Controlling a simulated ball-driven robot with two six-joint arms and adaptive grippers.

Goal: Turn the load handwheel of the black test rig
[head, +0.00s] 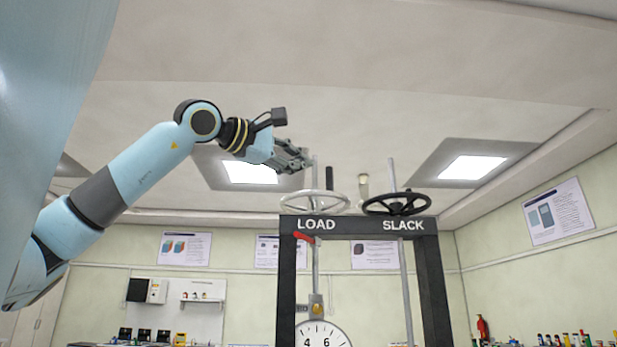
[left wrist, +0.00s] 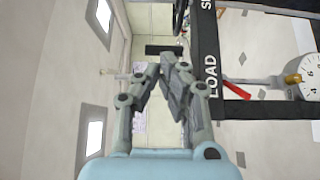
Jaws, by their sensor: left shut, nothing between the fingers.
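The black test rig (head: 361,226) stands right of centre in the head view. Its pale load handwheel (head: 315,201) lies flat above the white word LOAD, with an upright dark knob on its rim and a thin spindle through its middle. My left gripper (head: 305,158) is shut and empty, above the wheel and a little left of the spindle, apparently not touching it. In the left wrist view its fingertips (left wrist: 172,75) come together beside the rig's LOAD beam (left wrist: 210,70); they hide most of the wheel there. My right gripper is in neither view.
A black handwheel (head: 396,203) with its own spindle and a pale knob sits to the right, above the word SLACK. A red lever (head: 304,237) and a round dial (head: 322,335) are below the LOAD side.

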